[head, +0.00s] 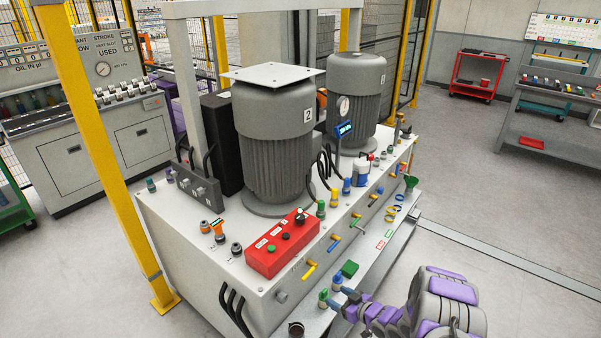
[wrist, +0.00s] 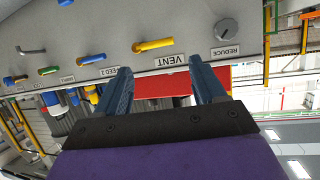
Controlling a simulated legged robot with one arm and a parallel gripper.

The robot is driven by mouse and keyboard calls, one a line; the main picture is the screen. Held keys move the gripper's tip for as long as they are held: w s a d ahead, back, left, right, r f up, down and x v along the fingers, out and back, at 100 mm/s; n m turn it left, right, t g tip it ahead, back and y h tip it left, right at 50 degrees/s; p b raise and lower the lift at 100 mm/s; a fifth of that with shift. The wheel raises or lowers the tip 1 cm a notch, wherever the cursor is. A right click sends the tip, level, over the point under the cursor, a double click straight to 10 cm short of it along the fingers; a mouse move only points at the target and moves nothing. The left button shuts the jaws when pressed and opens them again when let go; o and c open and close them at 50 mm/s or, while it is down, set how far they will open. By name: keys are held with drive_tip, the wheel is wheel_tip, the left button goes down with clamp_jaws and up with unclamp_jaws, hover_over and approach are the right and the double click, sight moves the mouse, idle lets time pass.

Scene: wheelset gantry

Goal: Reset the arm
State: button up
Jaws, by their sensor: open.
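My gripper (head: 342,299) is at the lower middle of the head view, in front of the machine's long front side and over its low ledge. In the wrist view my gripper (wrist: 161,70) has its two blue fingers apart, with nothing held between them. The wrist picture is upside down. Beyond the fingers are the yellow VENT handle (wrist: 153,45) and the grey REDUCE knob (wrist: 227,28) on the machine's front panel. My purple and grey arm reaches in from the lower right of the head view.
The machine bench (head: 190,245) carries two grey motors (head: 270,140) and a red button box (head: 282,243). Coloured handles line its front. A yellow post (head: 100,150) stands left. Floor (head: 500,230) at right is clear.

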drive_tip(key=w+d+r+m+g+h, duration=0.1)
drive_tip(key=d+r+h, duration=0.25)
drive_tip(key=r, duration=0.25)
drive_tip(key=w+d+r+m+h, duration=0.1)
drive_tip(key=w+d+r+h, duration=0.1)
drive_tip(key=d+r+h, duration=0.3)
drive_tip(key=s+d+r+m+g+h, duration=0.1)
drive_tip(key=s+r+m+g+h, duration=0.3)
drive_tip(key=s+r, duration=1.45)
drive_tip(key=s+a+r+g+y, duration=0.1)
drive_tip(key=s+a+r+g, duration=0.1)
drive_tip(key=s, duration=0.8)
drive_tip(key=s+a+r+m+g+y, duration=0.1)
drive_tip(key=s+a+r+g, duration=0.1)
drive_tip(key=s, duration=0.9)
drive_tip(key=s+a+r+m+g+y, duration=0.1)
drive_tip(key=s+a+r+g, duration=0.2)
drive_tip(key=s, duration=0.8)
drive_tip(key=shift+a+r, duration=0.8)
drive_tip(key=shift+a, duration=0.35)
